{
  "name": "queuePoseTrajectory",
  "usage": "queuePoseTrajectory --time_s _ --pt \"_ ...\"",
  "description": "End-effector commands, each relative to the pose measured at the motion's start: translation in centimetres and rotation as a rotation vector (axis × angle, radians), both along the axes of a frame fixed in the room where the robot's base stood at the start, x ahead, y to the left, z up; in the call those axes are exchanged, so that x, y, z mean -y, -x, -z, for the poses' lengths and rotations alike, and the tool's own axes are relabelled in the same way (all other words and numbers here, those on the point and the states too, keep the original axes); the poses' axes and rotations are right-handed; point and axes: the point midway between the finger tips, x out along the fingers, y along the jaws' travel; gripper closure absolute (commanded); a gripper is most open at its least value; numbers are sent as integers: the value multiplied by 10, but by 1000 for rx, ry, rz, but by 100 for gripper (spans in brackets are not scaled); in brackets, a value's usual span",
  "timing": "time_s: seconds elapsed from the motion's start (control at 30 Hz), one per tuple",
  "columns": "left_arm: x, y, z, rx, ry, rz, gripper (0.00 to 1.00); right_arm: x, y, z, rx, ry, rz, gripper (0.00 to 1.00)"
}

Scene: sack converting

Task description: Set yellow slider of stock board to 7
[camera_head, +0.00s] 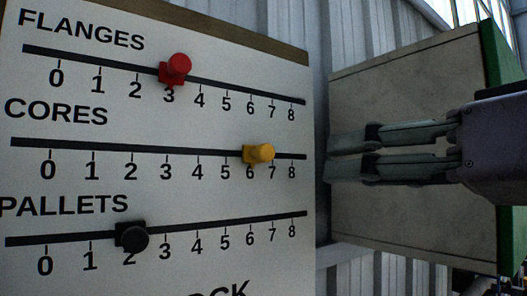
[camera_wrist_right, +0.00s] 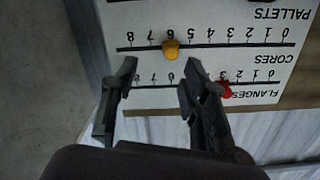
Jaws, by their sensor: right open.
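The white stock board (camera_head: 215,215) fills the left of the head view, with rows FLANGES, CORES and PALLETS, each marked 0 to 8. The yellow slider (camera_head: 262,153) is on the CORES row, its base at about 6. In the wrist view the yellow slider (camera_wrist_right: 170,50) shows upside down, also by the 6. My right gripper (camera_head: 332,155) is right of the board's edge in the head view, pointing left, and holds nothing. In the wrist view its open fingers (camera_wrist_right: 162,72) are spread, with the yellow slider beyond the gap, apart from both. My left gripper is not in view.
The red slider (camera_head: 177,68) is at about 3 on FLANGES; in the wrist view it (camera_wrist_right: 226,91) is partly behind a finger. The black slider (camera_head: 132,237) is at about 2 on PALLETS. A grey panel with a green edge (camera_head: 400,215) stands behind my right gripper.

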Motion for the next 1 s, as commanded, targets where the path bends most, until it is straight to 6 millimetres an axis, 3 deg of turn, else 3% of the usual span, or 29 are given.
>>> queuePoseTrajectory --time_s 0.1,0.27,0.77,1.0 --pt "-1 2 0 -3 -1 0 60 0 23 -18 34 -1 -7 59" --pt "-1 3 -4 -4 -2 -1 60 -5 27 -24 41 -1 -14 59" --pt "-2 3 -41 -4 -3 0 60 -54 -38 -25 37 -3 -20 59" --pt "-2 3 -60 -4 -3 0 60 -80 -79 -25 36 1 -11 59"
